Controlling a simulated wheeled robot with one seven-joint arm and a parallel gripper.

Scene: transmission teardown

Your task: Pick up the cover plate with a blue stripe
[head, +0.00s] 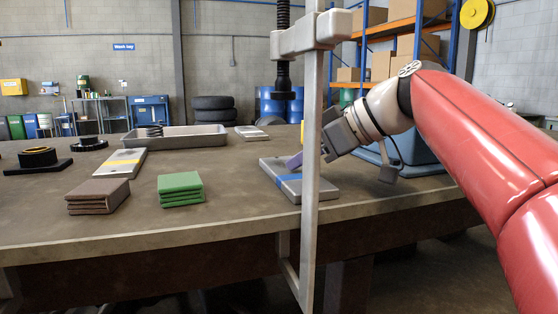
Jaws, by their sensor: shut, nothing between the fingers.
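The cover plate with a blue stripe (286,183) lies flat on the workbench, right of the middle in the head view. It is a grey plate with a blue band across it, partly hidden behind a vertical metal post. My gripper (294,161) is just above the plate's upper right part, reaching in from the right. Its fingers are shut and empty. I cannot tell whether the fingertips touch the plate. Another grey cover plate, with a yellow stripe (124,162), lies further left.
A brown folded cloth stack (98,196) and a green one (180,189) lie near the front edge. A grey tray (190,138) holds a dark spring. Black ring parts (38,158) are at left. A blue bin (425,160) stands behind my gripper. The metal post (311,230) crosses the view in front.

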